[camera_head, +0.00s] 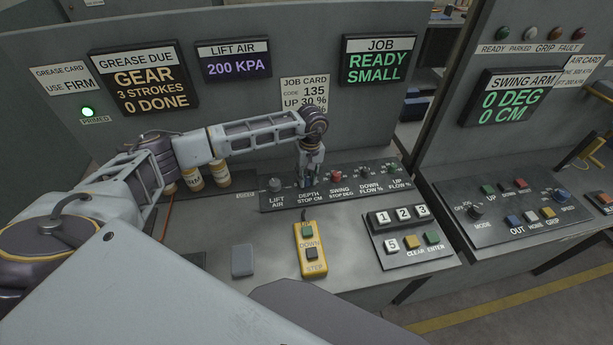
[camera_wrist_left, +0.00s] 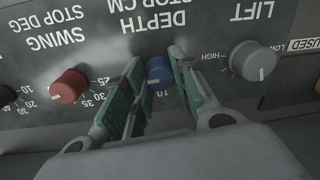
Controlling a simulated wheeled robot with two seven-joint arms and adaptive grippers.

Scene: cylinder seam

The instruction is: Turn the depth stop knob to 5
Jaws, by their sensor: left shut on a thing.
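The blue depth stop knob (camera_wrist_left: 158,70) sits on the dark control strip under the label "DEPTH STOP CM", which reads upside down in the left wrist view. My left gripper (camera_wrist_left: 156,62) has its green-padded fingers on either side of this knob and is shut on it. In the head view my left gripper (camera_head: 310,178) reaches down to the strip and mostly covers the knob. A "10" scale mark shows below the knob in the wrist view; the other marks and the knob's pointer are hidden or unclear. My right gripper is not in view.
The grey lift air knob (camera_wrist_left: 253,61) and red swing stop knob (camera_wrist_left: 69,86) flank the depth knob closely. A yellow pendant (camera_head: 311,262) and keypad (camera_head: 411,246) lie in front. The job card (camera_head: 304,92) reads code 135. Grease cans (camera_head: 219,174) stand left.

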